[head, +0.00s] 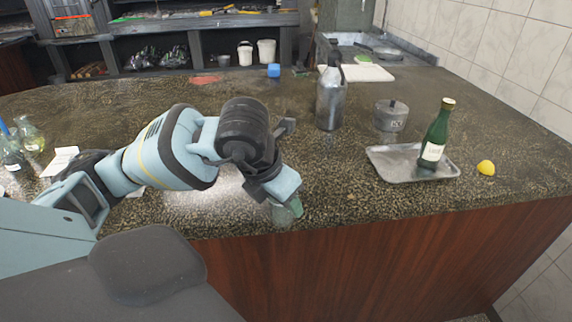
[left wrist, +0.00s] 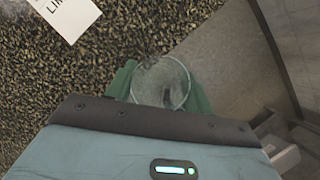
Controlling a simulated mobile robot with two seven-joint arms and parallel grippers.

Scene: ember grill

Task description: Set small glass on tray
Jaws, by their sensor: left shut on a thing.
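The small clear glass (left wrist: 160,82) is seen from above in the left wrist view, between the green fingers of my left gripper (left wrist: 158,90). In the head view my left gripper (head: 287,207) points down at the counter's front edge, shut on the glass, which is mostly hidden there. I cannot tell whether the glass touches the counter. The grey metal tray (head: 393,164) lies on the counter to the right, apart from the gripper. A green bottle (head: 435,138) with a white label stands upright on the tray's right part. My right gripper is out of view.
A grey metal bottle (head: 330,100) and a small lidded pot (head: 391,116) stand behind the tray. A lemon (head: 486,168) lies right of it. The tray's left part is bare. The counter between gripper and tray is clear. Glass bottles (head: 30,138) stand far left.

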